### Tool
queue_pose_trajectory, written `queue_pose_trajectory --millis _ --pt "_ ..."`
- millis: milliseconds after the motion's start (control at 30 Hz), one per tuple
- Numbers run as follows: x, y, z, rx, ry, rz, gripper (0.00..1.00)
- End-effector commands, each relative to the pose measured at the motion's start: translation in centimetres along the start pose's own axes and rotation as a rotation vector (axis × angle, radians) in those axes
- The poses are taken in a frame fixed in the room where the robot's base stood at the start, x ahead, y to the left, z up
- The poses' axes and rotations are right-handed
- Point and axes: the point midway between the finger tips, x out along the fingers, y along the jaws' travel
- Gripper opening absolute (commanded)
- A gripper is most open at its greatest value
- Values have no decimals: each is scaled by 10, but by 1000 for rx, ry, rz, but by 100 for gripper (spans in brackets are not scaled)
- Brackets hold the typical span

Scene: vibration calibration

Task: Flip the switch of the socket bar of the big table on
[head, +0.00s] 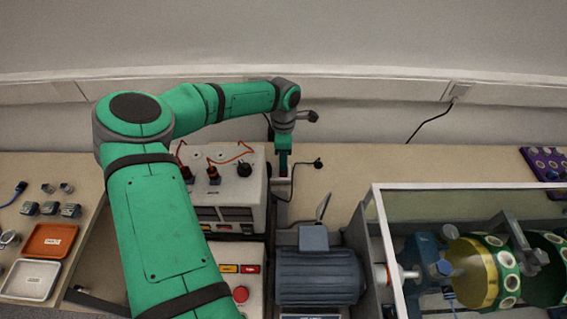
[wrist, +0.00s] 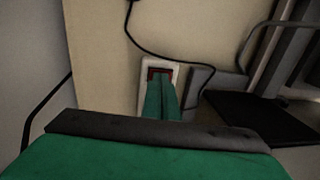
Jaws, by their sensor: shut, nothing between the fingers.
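The socket bar (wrist: 146,69) shows in the wrist view as a white-framed block with a dark red switch (wrist: 160,73) at its end. My gripper (wrist: 162,100) is shut and empty, its green fingers reaching to the switch and covering part of it. I cannot tell whether the fingertips touch the switch, or which way it is tipped. In the head view my gripper (head: 283,165) points down at the back of the big table (head: 370,165), right of the white instrument box. The fingers hide most of the socket bar there.
A white instrument box (head: 232,222) with cables stands just left of my gripper. A grey motor (head: 318,277) is in front, and a framed machine (head: 375,215) stands to the right. A black cable (wrist: 190,58) runs beside the socket bar.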

Motion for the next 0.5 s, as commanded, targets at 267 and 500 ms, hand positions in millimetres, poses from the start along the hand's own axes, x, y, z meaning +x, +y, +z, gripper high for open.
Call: queue_pose_trajectory --millis 267,500 --pt "-24 0 2 3 1 3 0" --pt "-74 -1 3 5 1 3 0"
